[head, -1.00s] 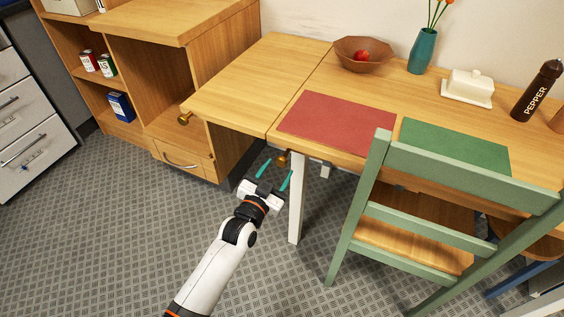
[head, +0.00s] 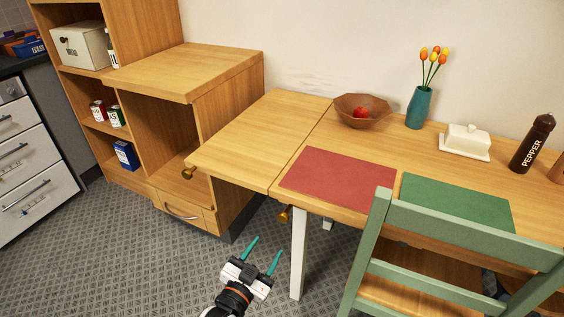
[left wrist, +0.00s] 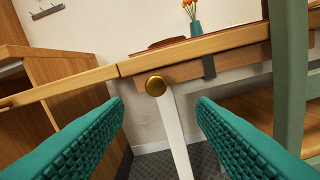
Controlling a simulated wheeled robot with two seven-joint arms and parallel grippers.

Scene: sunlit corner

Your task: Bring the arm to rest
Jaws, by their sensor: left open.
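My left gripper (head: 264,250) is low in the head view, in front of the table's near white leg. Its two teal fingers are apart, with nothing between them. In the left wrist view the open fingers (left wrist: 160,125) frame the table leg and a round brass knob (left wrist: 155,86) under the table edge. The gripper is apart from the table (head: 240,131). The knob also shows in the head view (head: 284,214). My right gripper is not in view.
A green chair (head: 455,232) stands at the right against the table. A wooden cabinet (head: 228,120) stands at the left. A bowl (head: 363,112), vase (head: 420,107), butter dish (head: 465,142) and pepper mill (head: 532,143) stand on the table. Grey floor (head: 130,270) is clear at the lower left.

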